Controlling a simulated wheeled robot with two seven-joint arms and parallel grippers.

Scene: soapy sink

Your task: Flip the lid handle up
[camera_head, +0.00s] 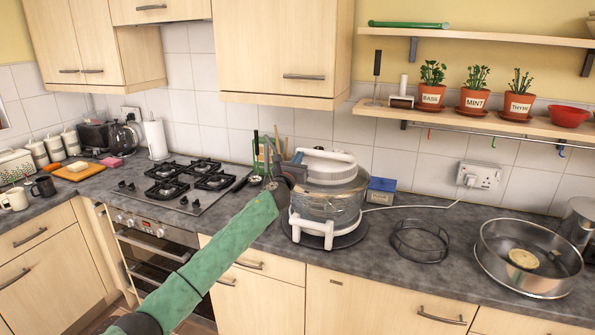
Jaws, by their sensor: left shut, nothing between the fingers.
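A halogen-type cooker with a clear glass bowl (335,205) stands on the counter in a white stand (312,228). Its white lid (332,172) is on top, and the white lid handle (324,155) lies low across the lid's far side. My left arm, in a green sleeve, comes in from the lower left. My left gripper (276,174) is shut and empty, at the left edge of the lid. The gripper is small and dark here, so I cannot tell whether it touches the lid or handle. My right gripper is not in view.
A black wire rack (419,240) and a steel pan (528,260) stand to the right. The gas hob (188,182) is to the left; a cupboard (283,50) hangs above.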

